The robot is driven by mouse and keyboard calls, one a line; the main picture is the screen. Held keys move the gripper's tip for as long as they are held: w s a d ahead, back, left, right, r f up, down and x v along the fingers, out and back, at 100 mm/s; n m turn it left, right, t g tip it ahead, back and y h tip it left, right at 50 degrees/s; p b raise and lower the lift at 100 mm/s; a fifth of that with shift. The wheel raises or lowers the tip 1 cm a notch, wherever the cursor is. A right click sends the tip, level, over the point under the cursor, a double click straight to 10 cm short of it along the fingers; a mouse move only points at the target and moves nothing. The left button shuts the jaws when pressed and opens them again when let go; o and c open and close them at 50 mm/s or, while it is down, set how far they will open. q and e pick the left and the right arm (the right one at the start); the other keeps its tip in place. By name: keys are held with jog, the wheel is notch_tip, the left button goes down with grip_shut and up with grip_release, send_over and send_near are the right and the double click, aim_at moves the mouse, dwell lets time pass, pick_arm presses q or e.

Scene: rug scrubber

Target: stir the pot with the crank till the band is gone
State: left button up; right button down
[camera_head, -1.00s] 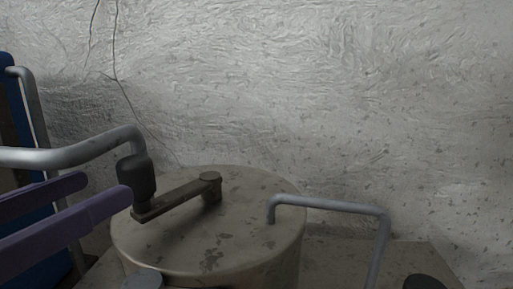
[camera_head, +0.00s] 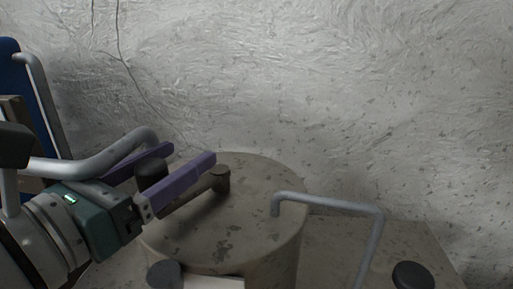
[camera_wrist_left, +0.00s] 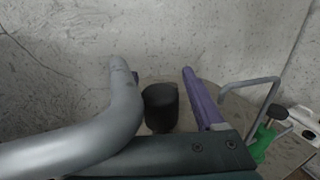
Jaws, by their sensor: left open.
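The pot (camera_head: 255,215) is a worn beige drum with a flat, stained lid. Its crank has a dark arm running to a pivot bolt (camera_head: 220,174) on the lid and an upright black knob (camera_head: 150,170), which also shows in the left wrist view (camera_wrist_left: 161,106). My left gripper (camera_head: 192,153) is open, with one purple finger on each side of the knob. In the left wrist view the knob stands between the fingers, with a gap to the right finger (camera_wrist_left: 203,98); the left finger is mostly hidden. No band is visible. My right gripper cannot be made out.
A grey bent pipe (camera_head: 95,165) runs close beside my left gripper. Another bent pipe (camera_head: 340,203) rises from the lid's right side. A dark round knob (camera_head: 412,274) is at lower right. A rough wall (camera_head: 320,80) stands behind. Green and white parts (camera_wrist_left: 265,142) show in the left wrist view.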

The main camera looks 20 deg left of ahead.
pick_arm(q)
grip_shut()
dwell(0.4)
dwell(0.9)
